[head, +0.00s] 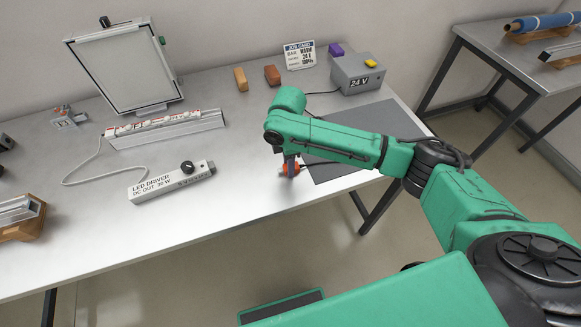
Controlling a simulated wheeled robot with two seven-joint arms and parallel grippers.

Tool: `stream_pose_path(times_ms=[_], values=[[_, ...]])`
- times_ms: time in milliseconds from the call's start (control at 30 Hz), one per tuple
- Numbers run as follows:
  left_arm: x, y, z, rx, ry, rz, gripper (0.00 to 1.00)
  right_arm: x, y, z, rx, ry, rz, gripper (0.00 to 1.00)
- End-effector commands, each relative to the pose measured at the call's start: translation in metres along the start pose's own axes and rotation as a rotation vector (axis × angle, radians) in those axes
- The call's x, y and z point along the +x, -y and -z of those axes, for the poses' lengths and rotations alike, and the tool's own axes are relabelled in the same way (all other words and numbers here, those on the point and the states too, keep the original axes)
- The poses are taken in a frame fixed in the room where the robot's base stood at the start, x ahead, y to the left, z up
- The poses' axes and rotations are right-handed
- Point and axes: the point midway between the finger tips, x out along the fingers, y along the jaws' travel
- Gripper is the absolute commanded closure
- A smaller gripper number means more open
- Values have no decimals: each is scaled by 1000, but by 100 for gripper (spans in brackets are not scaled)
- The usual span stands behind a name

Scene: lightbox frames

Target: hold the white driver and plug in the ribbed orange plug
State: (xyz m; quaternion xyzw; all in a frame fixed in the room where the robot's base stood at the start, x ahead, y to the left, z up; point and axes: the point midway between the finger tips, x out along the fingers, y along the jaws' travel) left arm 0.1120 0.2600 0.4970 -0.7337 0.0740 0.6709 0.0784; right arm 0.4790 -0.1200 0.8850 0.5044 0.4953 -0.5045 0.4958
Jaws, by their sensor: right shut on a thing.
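The white LED driver (150,191) lies on the table at left centre, with a black knob on its top and printed lettering along its front side. Its socket is too small to make out. The orange plug (296,170) is at the right of the driver, near the table's front edge, apart from it. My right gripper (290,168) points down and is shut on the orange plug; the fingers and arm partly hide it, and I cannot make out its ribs. My left gripper is not in view.
A grey mat (350,172) lies under my right arm. A grey 24 V box (352,84) stands behind it. A framed panel (122,72) and a white strip rail (165,128) with a cable stand at back left. The tabletop between driver and plug is clear.

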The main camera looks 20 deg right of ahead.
Motion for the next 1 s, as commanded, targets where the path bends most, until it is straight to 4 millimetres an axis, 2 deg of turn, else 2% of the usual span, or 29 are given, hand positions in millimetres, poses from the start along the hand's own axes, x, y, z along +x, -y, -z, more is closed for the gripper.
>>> stream_pose_path(times_ms=[233,367,467,733,800,900,1000], values=[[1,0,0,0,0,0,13,-5,0,0,0,0,-1,100],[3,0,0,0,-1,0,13,-20,-1,0,1,-2,-2,100],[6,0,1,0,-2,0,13,-44,-2,0,-1,-2,-5,100],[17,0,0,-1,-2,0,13,-144,-1,1,-1,-3,-7,100],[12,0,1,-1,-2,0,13,-169,-2,0,1,0,-7,100],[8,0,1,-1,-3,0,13,-190,-1,-1,1,1,-5,100],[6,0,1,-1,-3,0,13,-199,-1,0,1,1,0,100]])
